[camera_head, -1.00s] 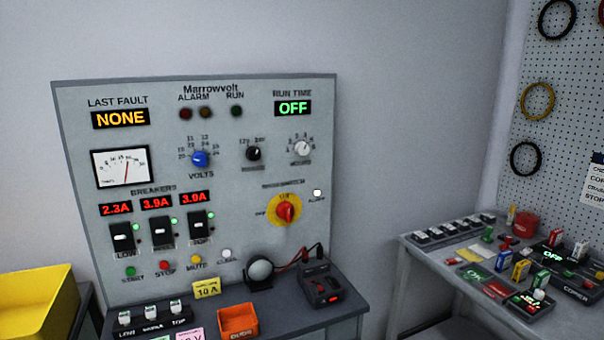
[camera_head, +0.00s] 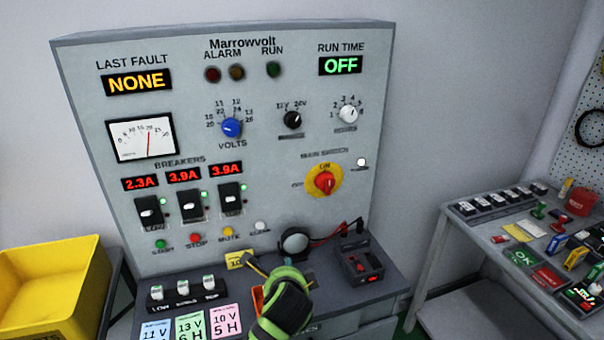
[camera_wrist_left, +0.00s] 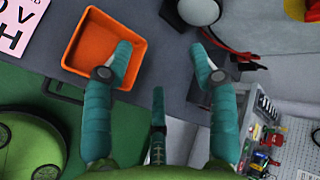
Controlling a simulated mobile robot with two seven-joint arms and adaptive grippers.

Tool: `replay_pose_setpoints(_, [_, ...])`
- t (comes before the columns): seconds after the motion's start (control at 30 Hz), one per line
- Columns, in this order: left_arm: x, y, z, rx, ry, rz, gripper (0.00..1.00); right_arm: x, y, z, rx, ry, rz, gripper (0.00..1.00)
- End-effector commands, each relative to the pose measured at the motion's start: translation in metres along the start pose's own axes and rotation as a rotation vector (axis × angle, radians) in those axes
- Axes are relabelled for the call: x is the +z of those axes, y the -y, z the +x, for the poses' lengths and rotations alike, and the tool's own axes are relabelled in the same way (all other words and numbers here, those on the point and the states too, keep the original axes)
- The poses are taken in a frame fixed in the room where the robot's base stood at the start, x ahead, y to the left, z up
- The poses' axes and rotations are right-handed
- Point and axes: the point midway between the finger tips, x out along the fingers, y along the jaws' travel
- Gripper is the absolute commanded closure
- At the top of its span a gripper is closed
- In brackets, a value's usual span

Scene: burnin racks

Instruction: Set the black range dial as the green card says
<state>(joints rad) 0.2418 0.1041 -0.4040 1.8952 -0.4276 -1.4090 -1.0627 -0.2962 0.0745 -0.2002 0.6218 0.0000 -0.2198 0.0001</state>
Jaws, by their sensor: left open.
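The black range dial (camera_head: 292,120) is on the grey panel, between the 12V and 24V marks; its white mark seems to lean up and right, but is too small to read surely. The green card (camera_head: 190,326) lies at the desk's front edge, reading 13 V and 6 H, its bottom cut off. My left gripper (camera_head: 272,268) is low over the desk, well below the dial, touching no control. In the left wrist view its teal fingers (camera_wrist_left: 165,50) are spread and empty, one overlapping the orange bin (camera_wrist_left: 90,40). My right gripper is not in view.
The panel (camera_head: 250,190) also carries a blue volts dial (camera_head: 231,128), a white run-time dial (camera_head: 348,114), breakers and a red main switch (camera_head: 325,181). A round black device (camera_head: 295,241) and a dark meter (camera_head: 362,262) stand on the desk. A yellow bin (camera_head: 50,290) is at left.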

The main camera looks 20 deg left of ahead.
Motion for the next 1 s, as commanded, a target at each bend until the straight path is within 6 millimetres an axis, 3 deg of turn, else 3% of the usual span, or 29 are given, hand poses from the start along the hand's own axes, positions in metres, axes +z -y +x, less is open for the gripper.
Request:
replay_pose_setpoints(0.03, [0.0,0.028,-0.002,-0.049,0.021,0.068,0.41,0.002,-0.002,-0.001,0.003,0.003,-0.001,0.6])
replay_pose_setpoints(0.17, [0.0,0.105,-0.013,-0.181,0.119,0.31,0.41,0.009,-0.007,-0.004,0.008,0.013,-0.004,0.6])
replay_pose_setpoints(0.3, [0.006,0.201,-0.043,-0.318,0.305,0.611,0.41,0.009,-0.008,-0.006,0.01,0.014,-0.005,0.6])
replay_pose_setpoints(0.43, [0.012,0.263,-0.074,-0.382,0.47,0.811,0.41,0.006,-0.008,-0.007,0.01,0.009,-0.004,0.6])
replay_pose_setpoints(0.5, [0.015,0.282,-0.086,-0.396,0.531,0.873,0.41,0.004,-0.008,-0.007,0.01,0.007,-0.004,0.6])
replay_pose_setpoints(0.67, [0.019,0.302,-0.093,-0.401,0.587,0.931,0.41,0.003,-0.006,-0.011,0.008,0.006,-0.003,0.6])
replay_pose_setpoints(1.0, [0.034,0.329,-0.056,-0.399,0.585,0.93,0.41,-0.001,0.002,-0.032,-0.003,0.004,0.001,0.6])
